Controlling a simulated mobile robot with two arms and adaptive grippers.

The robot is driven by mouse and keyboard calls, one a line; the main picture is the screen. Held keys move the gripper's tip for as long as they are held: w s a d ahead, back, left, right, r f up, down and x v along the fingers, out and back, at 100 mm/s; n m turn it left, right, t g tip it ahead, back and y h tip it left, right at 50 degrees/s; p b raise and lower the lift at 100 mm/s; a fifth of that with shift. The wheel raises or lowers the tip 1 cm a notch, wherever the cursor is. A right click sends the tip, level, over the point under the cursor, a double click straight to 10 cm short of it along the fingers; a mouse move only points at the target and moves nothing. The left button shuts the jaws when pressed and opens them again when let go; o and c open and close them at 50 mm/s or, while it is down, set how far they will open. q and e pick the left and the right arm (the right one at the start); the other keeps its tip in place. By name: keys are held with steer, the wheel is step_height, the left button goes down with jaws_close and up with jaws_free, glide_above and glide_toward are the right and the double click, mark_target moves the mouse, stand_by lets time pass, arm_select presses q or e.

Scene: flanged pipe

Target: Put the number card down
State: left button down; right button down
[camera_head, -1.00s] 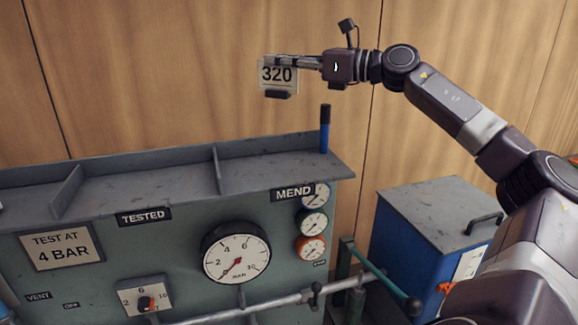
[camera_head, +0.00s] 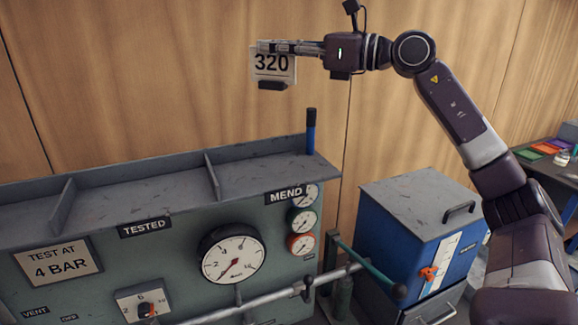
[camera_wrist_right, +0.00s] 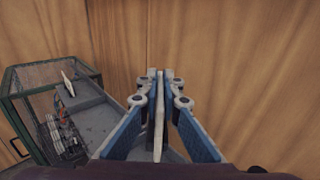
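The number card (camera_head: 272,66), white with "320" in black and a dark foot at its lower edge, is held upright in the air above the grey shelf on top of the test bench. My right gripper (camera_head: 278,47) is shut on the card's upper part. In the right wrist view the card (camera_wrist_right: 159,115) shows edge-on as a thin pale strip between the two blue-padded fingers of the right gripper (camera_wrist_right: 160,90). The left gripper is in neither view.
The bench shelf (camera_head: 120,203) has upright dividers, with TESTED and MEND labels below. A blue marker (camera_head: 311,132) stands at its right end. A blue box with a grey lid (camera_head: 420,205) stands to the right. A wire cage (camera_wrist_right: 60,75) shows in the wrist view.

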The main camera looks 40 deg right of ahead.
mark_target(287, 82)
steer(key=shift+s+a+f, duration=0.1)
steer(key=shift+a+f, duration=0.05)
steer(key=shift+a, duration=0.1)
steer(key=f, duration=0.2)
steer(key=f+b, duration=0.1)
steer(key=f, duration=0.1)
steer(key=d+f+b, duration=0.1)
steer(key=f, duration=0.1)
steer(key=shift+d+f, duration=0.1)
steer(key=shift+f, duration=0.15)
steer(key=shift+a+f+b, duration=0.15)
steer(key=shift+f+b, duration=1.65)
steer(key=shift+f, duration=1.35)
steer(key=shift+a+f+b, duration=0.15)
steer(key=shift+f+b, duration=1.65)
steer(key=shift+f, duration=1.35)
steer(key=shift+d+f, duration=0.15)
steer(key=shift+f, duration=0.15)
